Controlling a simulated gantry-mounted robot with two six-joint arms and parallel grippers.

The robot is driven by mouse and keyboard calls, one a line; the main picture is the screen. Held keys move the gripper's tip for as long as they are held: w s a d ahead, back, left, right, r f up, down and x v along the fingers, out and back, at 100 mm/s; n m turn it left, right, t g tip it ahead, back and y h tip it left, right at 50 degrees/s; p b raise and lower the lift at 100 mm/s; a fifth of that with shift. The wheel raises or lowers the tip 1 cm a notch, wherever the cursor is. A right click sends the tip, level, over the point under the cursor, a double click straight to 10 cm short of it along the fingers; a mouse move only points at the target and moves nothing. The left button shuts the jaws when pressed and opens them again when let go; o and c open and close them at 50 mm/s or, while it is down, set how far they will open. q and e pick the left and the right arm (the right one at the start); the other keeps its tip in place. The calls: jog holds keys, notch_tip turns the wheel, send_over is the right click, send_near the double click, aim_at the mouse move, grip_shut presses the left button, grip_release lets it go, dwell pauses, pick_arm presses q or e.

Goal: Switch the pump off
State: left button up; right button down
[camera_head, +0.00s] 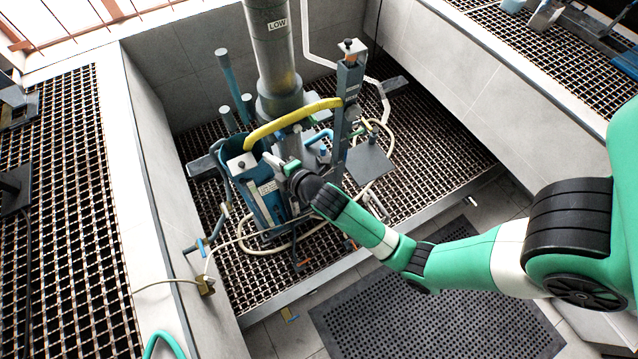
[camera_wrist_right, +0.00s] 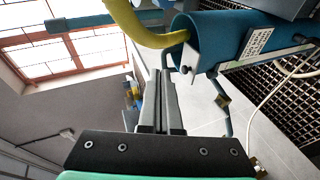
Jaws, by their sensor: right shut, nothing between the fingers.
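My right gripper (camera_head: 278,163) is shut and empty, over the near side of the blue vessel (camera_head: 266,200) in the pit. The vessel carries a white label, and a yellow hose (camera_head: 292,118) runs from its top to a blue upright post (camera_head: 346,105). In the right wrist view, the shut fingers (camera_wrist_right: 160,95) point toward the yellow hose (camera_wrist_right: 150,32) and the blue vessel (camera_wrist_right: 208,45), with no clear contact visible. I cannot pick out the pump or its switch with certainty. My left gripper is not in view.
A thick grey column (camera_head: 273,60) marked LOW stands behind the vessel. A cream hose (camera_head: 365,195) loops over the grating (camera_head: 430,160). Pale walls (camera_head: 160,200) enclose the pit. A black perforated mat (camera_head: 450,320) lies in front.

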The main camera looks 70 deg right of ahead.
jog(key=s+d+f+g+b, duration=0.15)
jog(key=s+f+b, duration=0.4)
jog(key=f, duration=0.65)
jog(key=s+f+m+g+b, duration=0.15)
jog(key=s+f+b, duration=0.35)
jog(key=f, duration=0.6)
jog(key=s+d+f+n+g+b, duration=0.1)
jog(key=s+f+g+b, duration=0.2)
jog(key=s+f, duration=0.65)
pick_arm(q)
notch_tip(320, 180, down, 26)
jog(key=b, duration=0.8)
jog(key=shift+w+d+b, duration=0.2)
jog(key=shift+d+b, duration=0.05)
jog(key=shift+b, duration=0.1)
pick_arm(e)
jog(key=w+r+x, duration=0.2)
jog(key=x, duration=1.4)
jog(key=shift+w+m, duration=0.35)
jog(key=shift+w, duration=0.05)
jog(key=shift+f, duration=0.15)
